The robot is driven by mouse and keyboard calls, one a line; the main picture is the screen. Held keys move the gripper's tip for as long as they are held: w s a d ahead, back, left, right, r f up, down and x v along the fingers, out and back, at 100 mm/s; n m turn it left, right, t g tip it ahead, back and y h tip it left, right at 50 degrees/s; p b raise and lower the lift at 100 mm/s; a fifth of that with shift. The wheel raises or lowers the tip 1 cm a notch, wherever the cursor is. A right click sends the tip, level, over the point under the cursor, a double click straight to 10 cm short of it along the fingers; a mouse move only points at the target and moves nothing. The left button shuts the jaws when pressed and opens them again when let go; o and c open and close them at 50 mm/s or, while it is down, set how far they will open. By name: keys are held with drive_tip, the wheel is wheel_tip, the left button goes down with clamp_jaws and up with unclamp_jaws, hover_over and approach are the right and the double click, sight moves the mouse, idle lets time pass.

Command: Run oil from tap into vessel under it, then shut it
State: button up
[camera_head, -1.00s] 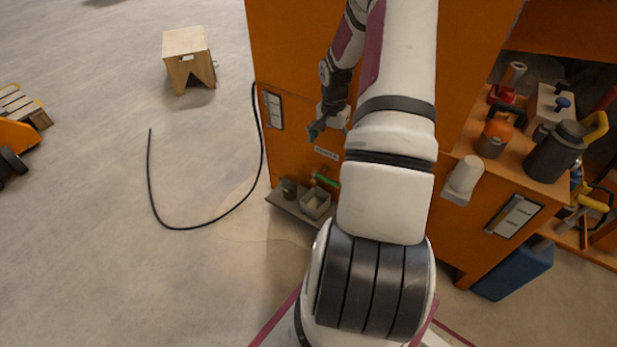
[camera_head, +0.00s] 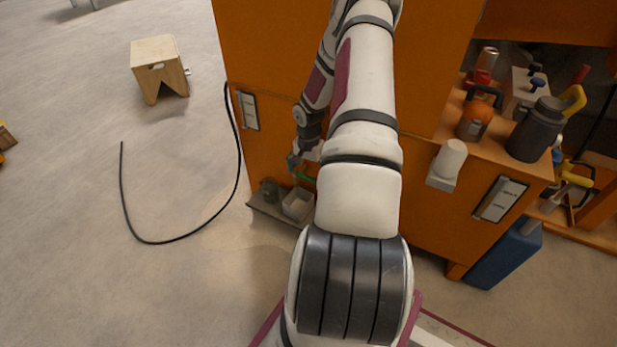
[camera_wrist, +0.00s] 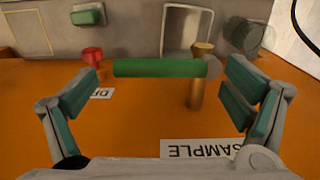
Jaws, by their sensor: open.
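The tap has a brass body (camera_wrist: 198,90) on the orange panel and a long green lever (camera_wrist: 150,68), which lies crosswise in the wrist view. In the head view the lever (camera_head: 305,178) shows just below my gripper (camera_head: 297,160). My gripper (camera_wrist: 163,72) is open, with its green-padded fingers on either side of the lever; I cannot tell whether they touch it. A square, open, pale vessel (camera_wrist: 186,32) stands below the tap's outlet, and it also shows in the head view (camera_head: 297,205). The oil level inside cannot be made out.
A grey shelf (camera_wrist: 120,38) carries the vessel and a dark see-through jar (camera_wrist: 250,36). A red knob (camera_wrist: 92,56) sits beside the tap, above a partly hidden label. An upside-down SAMPLE label (camera_wrist: 200,148) is on the panel.

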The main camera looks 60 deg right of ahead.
drive_tip(key=shift+f, duration=0.35)
drive_tip(key=shift+c, duration=0.6)
drive_tip(key=c, duration=1.6)
drive_tip(key=shift+o, duration=0.2)
drive_tip(key=shift+a, duration=0.2)
drive_tip(key=a+m, duration=0.1)
drive_tip(key=m, duration=0.3)
drive_tip(key=shift+a+f, duration=0.1)
drive_tip(key=shift+a, duration=0.3)
drive_tip(key=shift+w+a+m, duration=0.2)
drive_tip(key=shift+a+m, duration=0.15)
drive_tip(key=shift+m, duration=0.55)
drive_tip(key=shift+w+a+m, duration=0.15)
drive_tip(key=shift+a+m, duration=0.15)
drive_tip(key=shift+m, duration=0.6)
